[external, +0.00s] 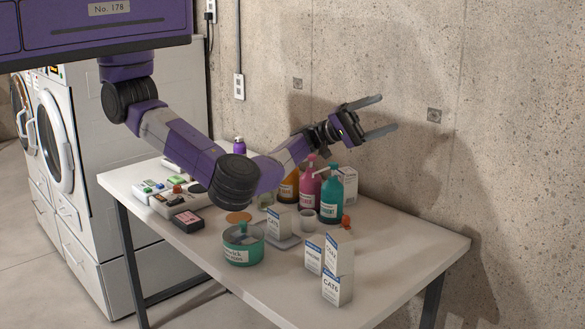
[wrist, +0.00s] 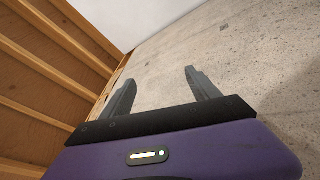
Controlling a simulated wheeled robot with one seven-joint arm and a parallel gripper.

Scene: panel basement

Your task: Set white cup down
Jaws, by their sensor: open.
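A small white cup (external: 306,222) stands on the white table (external: 260,290), right of a white carton and left of the teal bottle. My gripper (external: 380,115) is raised high above the table's back edge near the concrete wall. Its fingers are spread apart with nothing between them. In the wrist view my gripper (wrist: 160,85) also shows open and empty, with the wall and wooden beams beyond it. The cup is not in the wrist view.
A teal bottle (external: 338,194) and pink bottle (external: 309,187) stand behind the cup. White cartons (external: 337,280) stand at the right front, a green tin (external: 243,244) at the front middle. Small boxes (external: 187,221) lie at left. The table's right end is clear. Washers (external: 60,150) stand left.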

